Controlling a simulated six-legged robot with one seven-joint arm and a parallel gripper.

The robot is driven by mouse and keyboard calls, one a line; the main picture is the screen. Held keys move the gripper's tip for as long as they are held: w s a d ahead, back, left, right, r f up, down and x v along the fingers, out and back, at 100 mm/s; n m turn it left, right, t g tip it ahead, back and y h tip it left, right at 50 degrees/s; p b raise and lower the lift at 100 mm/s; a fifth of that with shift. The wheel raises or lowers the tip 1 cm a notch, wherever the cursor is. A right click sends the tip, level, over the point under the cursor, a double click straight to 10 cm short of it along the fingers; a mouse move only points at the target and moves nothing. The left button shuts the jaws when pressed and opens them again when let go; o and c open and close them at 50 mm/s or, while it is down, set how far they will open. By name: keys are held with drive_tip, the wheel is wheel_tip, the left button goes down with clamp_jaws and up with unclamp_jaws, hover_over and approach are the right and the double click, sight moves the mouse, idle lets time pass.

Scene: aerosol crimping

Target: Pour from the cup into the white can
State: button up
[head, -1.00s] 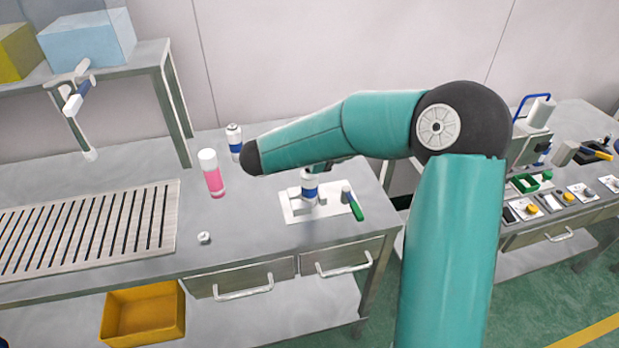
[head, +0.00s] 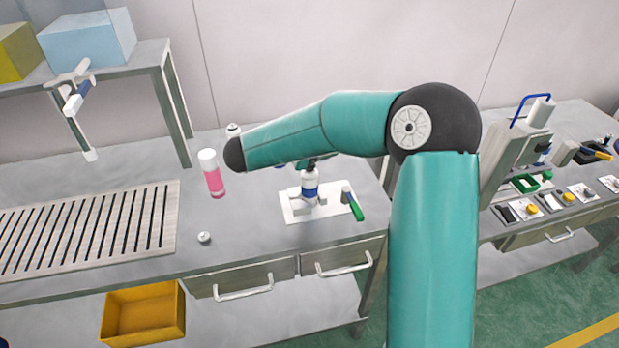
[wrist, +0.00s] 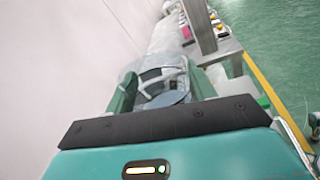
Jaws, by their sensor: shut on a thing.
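In the wrist view my gripper (wrist: 162,88) is shut on a clear, see-through cup (wrist: 153,66), with a green finger on each side of it. The cup looks tilted, and I cannot tell what is in it. In the head view my forearm hides most of the gripper and the cup. A white can with a blue band (head: 310,190) stands upright in a white fixture (head: 328,205) on the bench, just below my forearm. I cannot tell whether the cup's rim is over the can's mouth.
A pink bottle with a white cap (head: 213,178) stands left of the can. Another white container (head: 233,130) is partly hidden behind my arm. A green-handled tool (head: 355,208) sits on the fixture's right. A small white cap (head: 204,237) and slotted rack (head: 90,232) lie left.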

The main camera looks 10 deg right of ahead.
drive_tip(key=w+a, duration=0.3)
drive_tip(key=a, duration=0.2)
drive_tip(key=shift+w+a, duration=0.2)
drive_tip(key=shift+a, duration=0.05)
idle(1.2)
drive_tip(key=shift+a+f+y, duration=0.1)
drive_tip(key=shift+a+y, duration=0.05)
drive_tip(key=shift+y, duration=0.65)
drive_tip(key=shift+s, duration=0.1)
drive_tip(key=shift+s+a+f+m+y, duration=0.3)
drive_tip(key=shift+a+f+y, duration=0.25)
drive_tip(key=shift+f+y, duration=0.2)
drive_tip(key=shift+s+a+f+g+y, duration=0.25)
drive_tip(key=shift+a+f+g+y, duration=0.05)
drive_tip(key=shift+f+y, duration=0.4)
